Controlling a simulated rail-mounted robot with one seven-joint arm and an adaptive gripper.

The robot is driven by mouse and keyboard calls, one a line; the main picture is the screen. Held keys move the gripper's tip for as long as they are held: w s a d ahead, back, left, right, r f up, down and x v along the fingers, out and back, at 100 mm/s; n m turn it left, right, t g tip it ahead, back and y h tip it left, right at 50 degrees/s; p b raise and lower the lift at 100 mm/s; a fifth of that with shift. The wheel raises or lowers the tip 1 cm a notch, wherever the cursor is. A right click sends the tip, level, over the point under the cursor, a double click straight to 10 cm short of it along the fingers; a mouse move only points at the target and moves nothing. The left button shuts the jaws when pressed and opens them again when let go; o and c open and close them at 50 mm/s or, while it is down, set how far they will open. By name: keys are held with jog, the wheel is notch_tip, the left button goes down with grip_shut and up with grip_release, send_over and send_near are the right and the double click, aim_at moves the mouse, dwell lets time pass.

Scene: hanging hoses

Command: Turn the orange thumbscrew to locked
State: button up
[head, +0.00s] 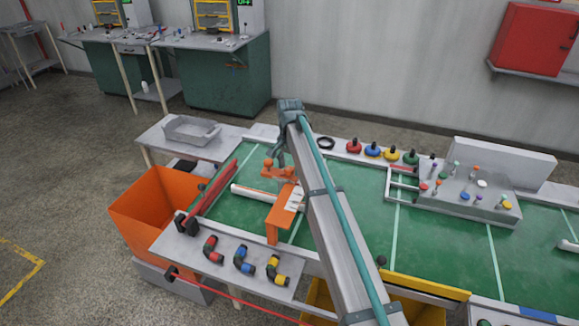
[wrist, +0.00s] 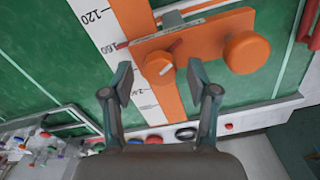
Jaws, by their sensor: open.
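An orange slider block (wrist: 200,38) sits across a white scale strip (wrist: 108,40) in the wrist view. It carries a small round orange thumbscrew (wrist: 160,67) with a short white line on its face, slanting up to the right. A larger plain orange knob (wrist: 247,52) is to its right. The lettering beside the thumbscrew is too small to read. My gripper (wrist: 160,83) is open and empty, its fingers apart on either side of the thumbscrew's lower edge, with no contact visible. In the head view my gripper (head: 277,152) is above the orange slider (head: 279,172).
The green table (head: 345,185) holds a red rail (head: 212,197) on the left. Colored pipe elbows (head: 243,260) lie at the front. Several colored knobs (head: 372,150) line the back edge, and a peg panel (head: 465,190) stands right. An orange bin (head: 150,208) is at the left.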

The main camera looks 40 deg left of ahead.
aim_at(289, 168)
jog(key=shift+r, duration=0.1)
notch_tip(289, 168, up, 12)
dwell(0.5)
dwell(0.4)
